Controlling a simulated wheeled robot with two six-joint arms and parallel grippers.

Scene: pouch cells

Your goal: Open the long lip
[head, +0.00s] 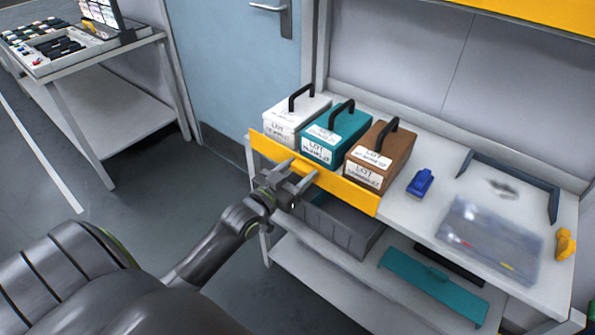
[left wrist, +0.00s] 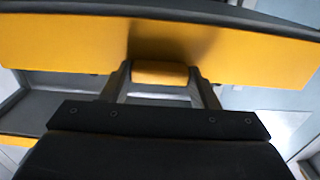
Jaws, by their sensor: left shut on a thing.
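The long lip (head: 351,194) is a yellow strip along the front edge of the bench, in front of three lot boxes. It looks upright or nearly so; I cannot tell its exact tilt. In the left wrist view the lip (left wrist: 60,45) spans the picture. My left gripper (head: 293,174) is at the lip's outer face, near its middle. In the left wrist view its fingers are shut on a small yellow grip (left wrist: 160,73) in front of the lip. My right gripper is not in view.
White (head: 284,118), teal (head: 348,125) and brown (head: 395,150) handled boxes stand behind the lip. A blue object (head: 420,183) and a clear sheet (head: 490,240) lie to the right. A grey bin (head: 335,232) and teal panel (head: 432,287) are on the lower shelf.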

